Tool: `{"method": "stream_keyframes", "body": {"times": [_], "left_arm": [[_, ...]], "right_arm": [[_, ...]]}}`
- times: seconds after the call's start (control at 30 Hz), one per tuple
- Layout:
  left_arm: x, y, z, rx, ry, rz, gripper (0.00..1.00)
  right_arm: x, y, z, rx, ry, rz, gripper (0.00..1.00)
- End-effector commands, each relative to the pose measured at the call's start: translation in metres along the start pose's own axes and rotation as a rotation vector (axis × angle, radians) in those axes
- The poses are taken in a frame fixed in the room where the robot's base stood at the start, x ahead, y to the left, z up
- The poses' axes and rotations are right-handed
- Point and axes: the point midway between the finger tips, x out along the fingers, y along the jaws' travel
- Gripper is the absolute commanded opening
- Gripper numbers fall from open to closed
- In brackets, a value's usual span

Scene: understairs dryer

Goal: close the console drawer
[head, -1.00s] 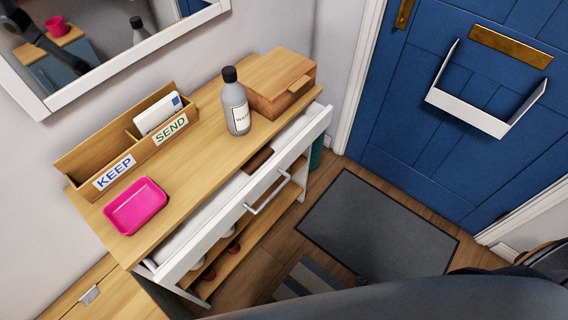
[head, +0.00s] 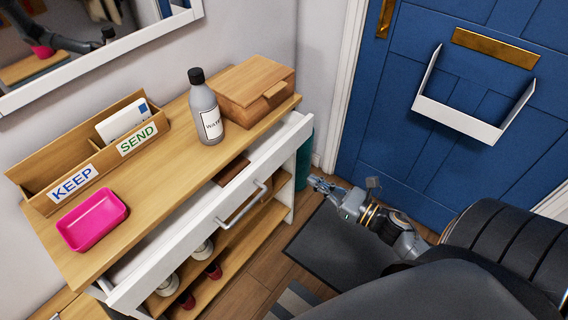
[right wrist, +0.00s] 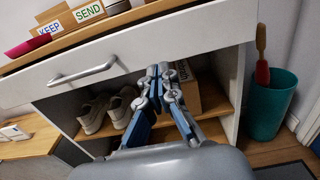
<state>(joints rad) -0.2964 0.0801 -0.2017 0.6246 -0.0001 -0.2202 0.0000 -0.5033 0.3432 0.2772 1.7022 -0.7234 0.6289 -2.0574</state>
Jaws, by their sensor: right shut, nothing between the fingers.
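The console drawer (head: 197,236) is white with a silver bar handle (head: 243,203). It stands pulled out from under the wooden console top (head: 165,160), and its open inside shows as a strip behind the front. My right gripper (head: 316,183) is shut and empty, to the right of the drawer's right end and apart from it in the head view. In the right wrist view the drawer front (right wrist: 150,52) spans the upper part, with the handle (right wrist: 82,75) left of the shut fingers (right wrist: 158,72). My left gripper is out of view.
On the console top are a pink tray (head: 93,220), a KEEP/SEND letter holder (head: 40,195), a grey bottle (head: 205,108) and a wooden box (head: 254,90). Shoes (right wrist: 107,110) stand on the shelf below. A teal bin (right wrist: 270,105) stands right of the console, near the blue door (head: 425,130).

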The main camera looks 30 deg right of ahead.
Motion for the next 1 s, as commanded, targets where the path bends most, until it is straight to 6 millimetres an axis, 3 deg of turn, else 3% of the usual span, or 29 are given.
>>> {"method": "stream_keyframes", "body": {"times": [0.3,0.5,1.0], "left_arm": [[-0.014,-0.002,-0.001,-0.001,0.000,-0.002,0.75],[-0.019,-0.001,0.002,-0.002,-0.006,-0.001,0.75],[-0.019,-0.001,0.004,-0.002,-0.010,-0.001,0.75]], "right_arm": [[0.069,-0.001,0.003,0.003,-0.002,-0.001,0.00],[0.095,-0.001,0.001,0.004,0.000,-0.002,0.00],[0.103,-0.001,-0.001,0.004,0.001,-0.002,0.00]]}}
